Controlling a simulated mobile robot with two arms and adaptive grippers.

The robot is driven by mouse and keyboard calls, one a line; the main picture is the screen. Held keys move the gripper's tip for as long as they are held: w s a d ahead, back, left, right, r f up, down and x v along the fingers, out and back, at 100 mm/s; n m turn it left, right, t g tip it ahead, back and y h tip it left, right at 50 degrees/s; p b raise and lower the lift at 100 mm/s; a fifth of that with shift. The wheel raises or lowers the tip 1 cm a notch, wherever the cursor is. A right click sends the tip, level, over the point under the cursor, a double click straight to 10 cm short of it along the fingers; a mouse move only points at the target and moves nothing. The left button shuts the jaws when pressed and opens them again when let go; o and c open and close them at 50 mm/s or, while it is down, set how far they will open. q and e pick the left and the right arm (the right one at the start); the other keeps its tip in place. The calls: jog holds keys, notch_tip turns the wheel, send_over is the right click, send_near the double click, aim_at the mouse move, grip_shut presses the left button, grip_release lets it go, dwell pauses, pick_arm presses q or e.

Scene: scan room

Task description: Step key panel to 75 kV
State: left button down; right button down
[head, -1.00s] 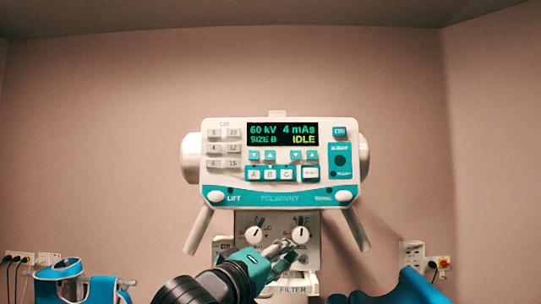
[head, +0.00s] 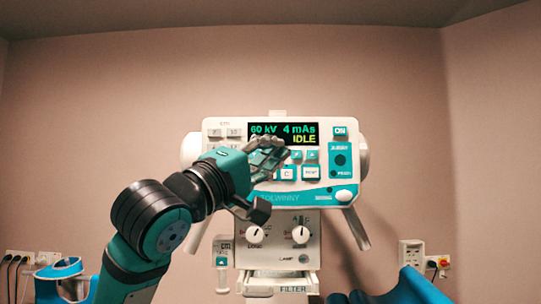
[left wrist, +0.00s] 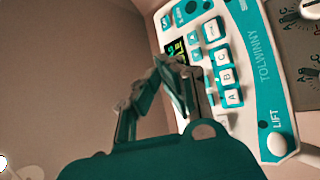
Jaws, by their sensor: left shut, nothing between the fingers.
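The white and teal key panel (head: 237,121) faces me. Its display (head: 300,129) reads 60 kV, 4 mAs and IDLE; the start of the lower line is covered by my gripper. My left gripper (head: 277,149) is shut and empty in front of the panel, just below the display. It hides the left pair of arrow keys and keys A and B in the head view. The right arrow keys (head: 311,156) and key C (head: 287,173) show. In the left wrist view the fingertips (left wrist: 182,72) are close to the arrow keys (left wrist: 195,55); I cannot tell whether they touch.
Below the panel is a box with two dials (head: 300,235) and a FILTER tray (head: 292,289). Blue padded things stand at the lower left (head: 62,268) and lower right (head: 400,287). Wall sockets (head: 410,252) are behind.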

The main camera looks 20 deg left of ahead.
pick_arm(q)
jog(key=w+a+p, duration=0.2)
jog(key=w+p, duration=0.1)
jog(key=w, duration=0.5)
jog(key=shift+w+a, duration=0.2)
dwell(0.9)
jog(key=shift+w, duration=0.1)
dwell(0.3)
jog(key=shift+w+a+p, duration=0.1)
jog(key=shift+w+p, duration=0.2)
jog(key=shift+p, duration=0.1)
jog(key=shift+w+a+p, duration=0.15)
jog(key=shift+w+p, duration=0.15)
jog(key=shift+w, duration=0.05)
dwell(0.6)
jog(key=shift+s, duration=0.1)
jog(key=shift+s+d+b, duration=0.2)
jog(key=shift+s+b, duration=0.2)
jog(key=shift+s, duration=0.25)
